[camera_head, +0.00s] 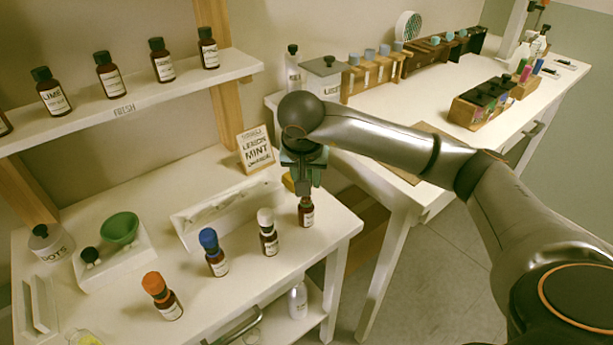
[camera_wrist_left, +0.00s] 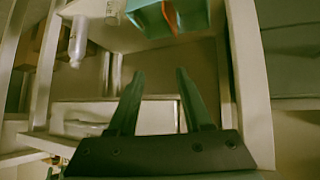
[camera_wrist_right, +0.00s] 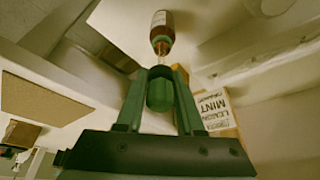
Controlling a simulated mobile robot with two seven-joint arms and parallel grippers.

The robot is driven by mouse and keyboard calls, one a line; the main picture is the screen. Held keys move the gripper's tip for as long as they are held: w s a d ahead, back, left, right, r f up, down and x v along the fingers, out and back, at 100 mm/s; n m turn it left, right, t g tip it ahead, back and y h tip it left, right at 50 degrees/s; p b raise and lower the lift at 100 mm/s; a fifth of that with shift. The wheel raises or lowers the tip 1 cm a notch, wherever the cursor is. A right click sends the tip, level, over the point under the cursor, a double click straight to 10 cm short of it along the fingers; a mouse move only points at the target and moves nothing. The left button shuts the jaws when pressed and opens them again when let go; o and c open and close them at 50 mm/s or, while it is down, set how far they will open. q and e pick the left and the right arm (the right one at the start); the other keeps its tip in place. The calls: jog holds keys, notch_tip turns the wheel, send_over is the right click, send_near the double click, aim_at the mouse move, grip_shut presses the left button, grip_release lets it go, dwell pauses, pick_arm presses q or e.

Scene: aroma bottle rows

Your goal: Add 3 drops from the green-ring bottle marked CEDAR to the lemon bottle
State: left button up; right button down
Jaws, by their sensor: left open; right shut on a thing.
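My right gripper (camera_head: 304,188) hangs over a brown bottle (camera_head: 306,213) at the table's right edge. It is shut on a green dropper cap (camera_wrist_right: 160,94). In the right wrist view a clear stem shows between that cap and the brown bottle (camera_wrist_right: 162,34), so the cap is raised off the bottle. Whether the stem's tip is inside the neck is unclear. The bottle's label is too small to read. Bottles with a white cap (camera_head: 268,232), blue cap (camera_head: 214,252) and orange cap (camera_head: 162,296) stand left of it, labels unreadable. My left gripper (camera_wrist_left: 158,74) is open and empty, outside the head view.
A card reading lemon mint (camera_head: 255,149) stands at the back. A white tray (camera_head: 225,210) lies behind the bottles; a green bowl (camera_head: 120,229) is at left. Several dark-capped bottles stand on the shelf (camera_head: 140,98). A white bottle (camera_head: 298,300) is below the tabletop.

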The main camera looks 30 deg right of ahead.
jog(key=shift+f+b, duration=0.65)
jog(key=shift+f, duration=0.3)
pick_arm(q)
jog(key=shift+w+d+f+b, duration=0.35)
jog(key=shift+d+f+b, duration=0.35)
jog(key=shift+f, duration=0.1)
pick_arm(e)
jog(key=shift+f, duration=0.9)
jog(key=c, duration=1.1)
grip_release()
jog(key=shift+c, duration=0.7)
pick_arm(q)
jog(key=shift+s+f, duration=0.1)
jog(key=shift+s, duration=0.15)
jog(key=shift+w, duration=0.3)
jog(key=shift+r, duration=0.2)
pick_arm(e)
jog(key=shift+r, duration=0.1)
